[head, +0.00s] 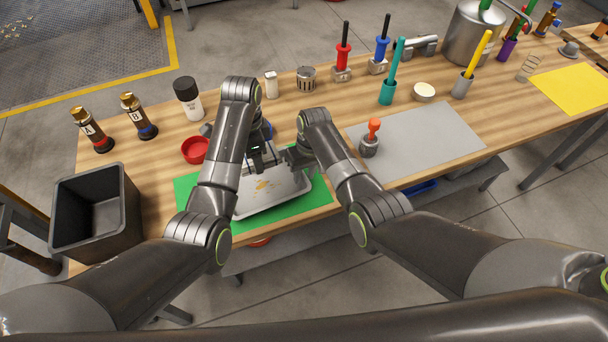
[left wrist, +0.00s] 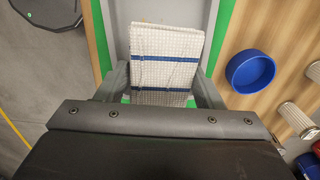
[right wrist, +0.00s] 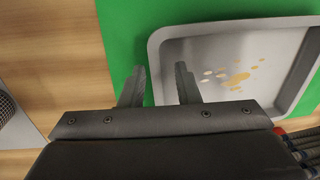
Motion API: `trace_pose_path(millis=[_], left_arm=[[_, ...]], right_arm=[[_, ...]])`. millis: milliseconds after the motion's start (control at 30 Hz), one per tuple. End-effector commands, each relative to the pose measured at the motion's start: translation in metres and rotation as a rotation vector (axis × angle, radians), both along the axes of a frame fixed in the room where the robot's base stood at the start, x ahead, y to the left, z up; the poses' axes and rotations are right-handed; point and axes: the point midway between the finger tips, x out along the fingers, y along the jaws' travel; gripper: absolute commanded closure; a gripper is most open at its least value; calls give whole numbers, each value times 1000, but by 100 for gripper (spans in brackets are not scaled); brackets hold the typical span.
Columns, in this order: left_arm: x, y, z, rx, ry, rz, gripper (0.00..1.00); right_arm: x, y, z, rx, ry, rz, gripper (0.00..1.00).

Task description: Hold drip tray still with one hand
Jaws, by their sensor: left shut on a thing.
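The drip tray (head: 245,208) is a shallow light-grey tray on a green mat (head: 318,190), with yellow-brown spots on its floor. It also shows in the right wrist view (right wrist: 212,43). My right gripper (right wrist: 160,85) is open at the tray's rim, with one finger outside over the mat and the other on the inner side. A gap shows between the fingers; I cannot tell whether either touches the rim. My left gripper (left wrist: 162,88) is shut on a folded white waffle cloth (left wrist: 165,52) with blue stripes, above the tray. In the head view my arm hides the cloth.
A black bin (head: 95,215) stands at the table's left end. A red bowl (head: 195,150) is left of my left arm, and a blue bowl (left wrist: 250,72) shows in the left wrist view. A grey mat (head: 425,140) bears an orange-topped tool (head: 371,138). Bottles and tools line the back.

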Motion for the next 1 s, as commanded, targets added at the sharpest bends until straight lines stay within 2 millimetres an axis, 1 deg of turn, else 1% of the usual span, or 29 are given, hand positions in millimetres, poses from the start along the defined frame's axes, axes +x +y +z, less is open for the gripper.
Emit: trace_pose_path(millis=[100, 200, 500, 567, 733, 1000], left_arm=[[0, 0, 0, 0, 0, 0, 57], [0, 0, 0, 0, 0, 0, 57], [0, 0, 0, 0, 0, 0, 57], [0, 0, 0, 0, 0, 0, 57], [0, 0, 0, 0, 0, 0, 57], [0, 0, 0, 0, 0, 0, 57]], right_arm=[[-1, 1, -8, 0, 1, 0, 71], [-1, 1, -11, 1, 1, 0, 71], [-1, 1, -12, 0, 0, 0, 71], [-1, 1, -12, 0, 0, 0, 77], [-1, 1, -12, 0, 0, 0, 100], [-1, 1, -12, 0, 1, 0, 100]])
